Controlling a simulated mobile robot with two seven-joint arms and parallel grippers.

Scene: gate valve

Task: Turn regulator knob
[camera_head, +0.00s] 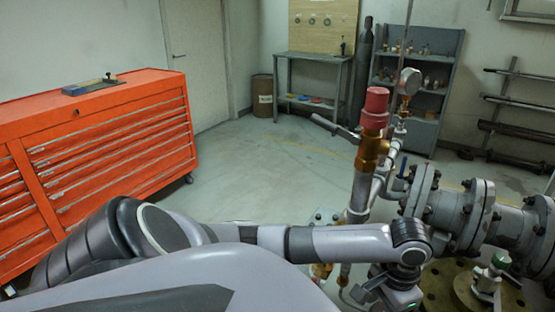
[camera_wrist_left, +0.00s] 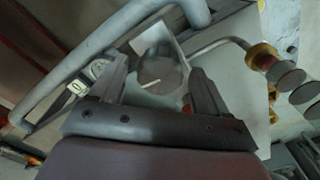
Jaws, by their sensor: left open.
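In the left wrist view a round grey disc with a white line, which looks like the regulator knob (camera_wrist_left: 160,75), lies between my open fingers. It sits in front of a pale plate. My left gripper (camera_wrist_left: 157,82) is open with one finger on each side of it; I cannot tell whether they touch it. A small dial gauge (camera_wrist_left: 98,69) shows left of the left finger. In the head view my left gripper (camera_head: 378,292) is at the lower edge, below the pipes, partly hidden by my arm; the knob is not discernible there. My right gripper is not in view.
A red-capped brass valve (camera_head: 374,125) with a lever stands on the vertical pipe. A flanged grey pipe (camera_head: 465,215) runs right. An orange tool cabinet (camera_head: 110,150) stands left. A bench (camera_head: 313,85) and shelf (camera_head: 415,85) are at the back. Open floor (camera_head: 270,175) lies between.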

